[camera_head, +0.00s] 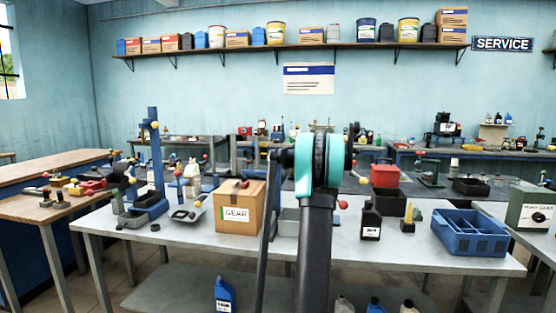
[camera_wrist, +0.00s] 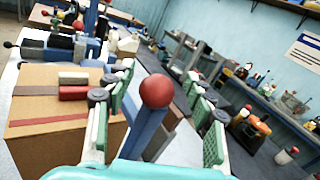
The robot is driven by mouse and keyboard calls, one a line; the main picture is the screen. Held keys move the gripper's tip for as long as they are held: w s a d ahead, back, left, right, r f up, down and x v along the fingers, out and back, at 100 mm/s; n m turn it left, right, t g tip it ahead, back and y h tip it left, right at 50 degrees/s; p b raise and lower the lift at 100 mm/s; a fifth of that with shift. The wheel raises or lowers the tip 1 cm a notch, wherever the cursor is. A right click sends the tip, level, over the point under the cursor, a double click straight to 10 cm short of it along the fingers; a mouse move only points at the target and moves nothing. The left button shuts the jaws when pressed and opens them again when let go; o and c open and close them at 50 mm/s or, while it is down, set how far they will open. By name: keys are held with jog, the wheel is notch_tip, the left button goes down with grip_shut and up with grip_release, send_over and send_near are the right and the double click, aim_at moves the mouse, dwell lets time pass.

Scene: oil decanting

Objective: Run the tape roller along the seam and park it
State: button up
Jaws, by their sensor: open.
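The cardboard box (camera_head: 231,212) with a GEAR label stands on the grey bench. The box also fills the left of the wrist view (camera_wrist: 32,141), with a darker brown strip along its top that looks like the seam (camera_wrist: 33,90). A small red block (camera_wrist: 74,93) and a pale grey block (camera_wrist: 73,77) lie at that strip's right end; they look like the tape roller, but I cannot be sure. My gripper (camera_wrist: 160,92) is open and empty, beside the box's right side in the wrist view. My arm hides it in the head view.
A blue post with a red ball (camera_wrist: 157,89) shows between my fingers. A black bottle (camera_head: 371,220), a dark bin (camera_head: 390,202) and a blue divided tray (camera_head: 469,233) stand right of my arm. A blue stand (camera_head: 154,160) is left of the box.

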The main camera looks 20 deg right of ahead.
notch_tip(320, 180, up, 9)
jog(key=shift+r, duration=0.15)
dwell(0.4)
